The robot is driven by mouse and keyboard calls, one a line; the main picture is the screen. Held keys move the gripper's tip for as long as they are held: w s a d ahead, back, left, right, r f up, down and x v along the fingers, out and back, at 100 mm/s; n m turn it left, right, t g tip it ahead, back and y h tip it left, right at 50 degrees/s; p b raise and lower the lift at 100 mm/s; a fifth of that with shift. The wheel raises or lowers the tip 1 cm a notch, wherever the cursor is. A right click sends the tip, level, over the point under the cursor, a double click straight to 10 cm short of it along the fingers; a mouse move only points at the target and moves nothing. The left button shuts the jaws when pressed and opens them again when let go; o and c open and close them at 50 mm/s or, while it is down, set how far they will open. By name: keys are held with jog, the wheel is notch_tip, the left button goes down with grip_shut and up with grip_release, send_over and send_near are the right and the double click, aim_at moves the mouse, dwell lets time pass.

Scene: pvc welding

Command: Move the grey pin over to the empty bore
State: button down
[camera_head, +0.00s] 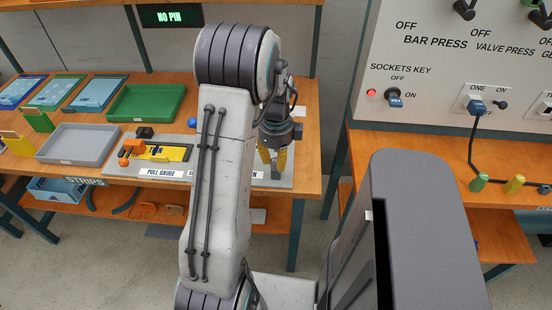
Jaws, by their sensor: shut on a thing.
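My gripper (273,161), with yellow fingers, points down over the right end of a light grey board (210,182) on the left wooden bench. It is shut on a small grey piece (275,172), which looks like the grey pin; the fingers hide much of it. I cannot tell whether its lower end touches the board. The empty bore cannot be made out; my arm covers the middle of the board. A display (170,15) above the bench reads "NO PIN".
The board carries a yellow gauge (168,152) and orange knobs. Green (147,103), grey (78,143) and blue trays lie to the left. At right, a switch panel (440,70) stands behind a second bench with green (480,182) and yellow (514,184) pegs and a cable.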

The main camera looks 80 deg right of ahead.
aim_at(276, 161)
jog(key=shift+f, duration=0.25)
jog(key=c, duration=1)
grip_release()
notch_tip(276, 161, up, 12)
dwell(0.7)
